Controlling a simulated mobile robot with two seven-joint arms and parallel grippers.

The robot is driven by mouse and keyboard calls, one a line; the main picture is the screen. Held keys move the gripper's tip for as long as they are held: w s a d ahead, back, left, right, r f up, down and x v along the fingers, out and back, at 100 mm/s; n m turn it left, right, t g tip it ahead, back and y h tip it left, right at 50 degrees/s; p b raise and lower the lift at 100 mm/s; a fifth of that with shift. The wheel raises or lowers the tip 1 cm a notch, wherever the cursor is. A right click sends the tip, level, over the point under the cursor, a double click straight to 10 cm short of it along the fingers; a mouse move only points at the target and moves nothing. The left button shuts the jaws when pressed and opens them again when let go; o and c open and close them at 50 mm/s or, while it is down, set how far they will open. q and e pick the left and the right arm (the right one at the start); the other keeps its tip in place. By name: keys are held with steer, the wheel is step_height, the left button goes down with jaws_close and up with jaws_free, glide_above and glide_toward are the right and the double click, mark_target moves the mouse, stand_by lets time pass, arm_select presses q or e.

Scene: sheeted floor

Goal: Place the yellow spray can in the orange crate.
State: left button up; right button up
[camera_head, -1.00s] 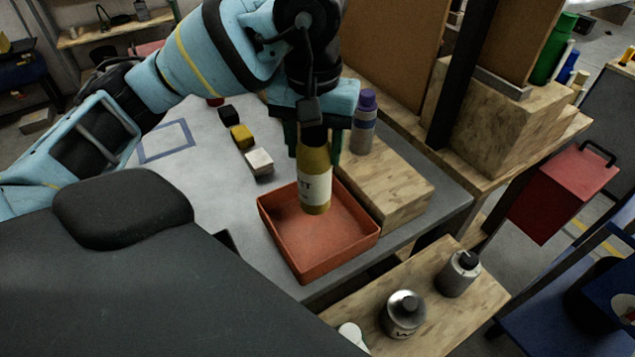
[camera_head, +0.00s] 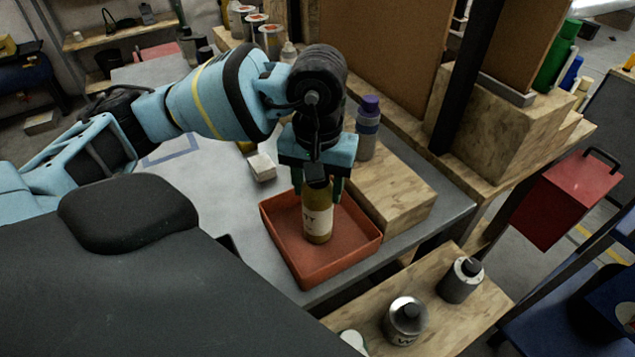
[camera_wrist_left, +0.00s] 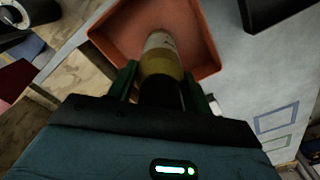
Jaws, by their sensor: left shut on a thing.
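The yellow spray can (camera_head: 317,217), with a white label, is upright inside the outline of the orange crate (camera_head: 282,262). My left gripper (camera_head: 318,188) is shut on the can's upper part from above. In the left wrist view the can (camera_wrist_left: 160,52) sits between the green fingers of the gripper (camera_wrist_left: 162,82), with the crate (camera_wrist_left: 112,32) around it. The can's base appears low in the crate; I cannot tell whether it touches the crate floor. The can's top is hidden by the gripper. My right gripper is not in view.
A white block (camera_head: 262,167) lies behind the crate. The grey table (camera_head: 205,190) is clear to the left.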

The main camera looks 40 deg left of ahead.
arm_select(q)
steer(key=shift+f, duration=0.2)
steer(key=o, duration=1.3)
steer(key=shift+o, duration=0.6)
steer(key=shift+r, duration=0.1)
